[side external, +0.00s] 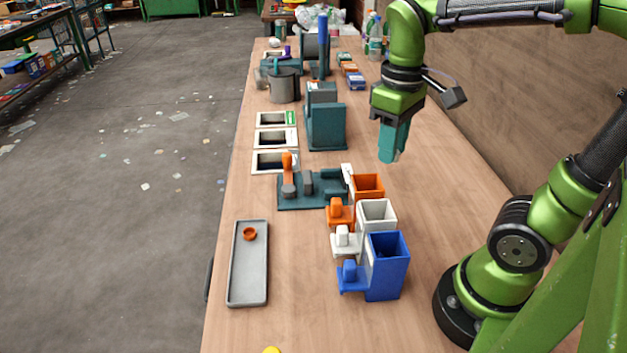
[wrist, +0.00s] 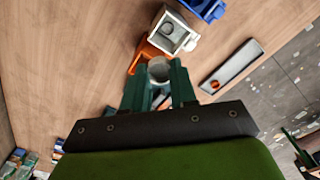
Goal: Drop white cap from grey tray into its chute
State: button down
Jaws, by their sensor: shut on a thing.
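My gripper (side external: 393,152) hangs above the bench, behind and to the right of the chutes in the side view. In the wrist view its green fingers (wrist: 158,80) are shut on the white cap (wrist: 159,68), which looks round and pale. The cap is mostly hidden by the fingers in the side view. The white chute (side external: 376,213) is an open box standing between the orange and blue ones; it also shows in the wrist view (wrist: 172,36). The grey tray (side external: 248,283) lies at the left front and holds one orange cap (side external: 249,234).
The orange chute (side external: 367,184) and blue chute (side external: 387,266) flank the white one. A teal fixture (side external: 312,189) with an orange handle stands left of them. A teal block-shaped machine (side external: 325,127) stands farther back. The bench right of the chutes is clear.

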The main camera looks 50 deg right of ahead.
jog(key=shift+f, duration=2.8)
jog(key=c, duration=0.8)
grip_release()
notch_tip(320, 180, up, 17)
jog(key=shift+w, duration=0.1)
jog(key=a+f+m+t+y, duration=0.1)
jog(key=a+f+m+t, duration=0.1)
jog(key=f, duration=0.3)
jog(key=a+f+m+t+y, duration=0.1)
jog(key=a+f+m+t, duration=0.1)
jog(key=f+t, duration=0.3)
jog(key=shift+a+f, duration=0.25)
jog(key=shift+a, duration=0.15)
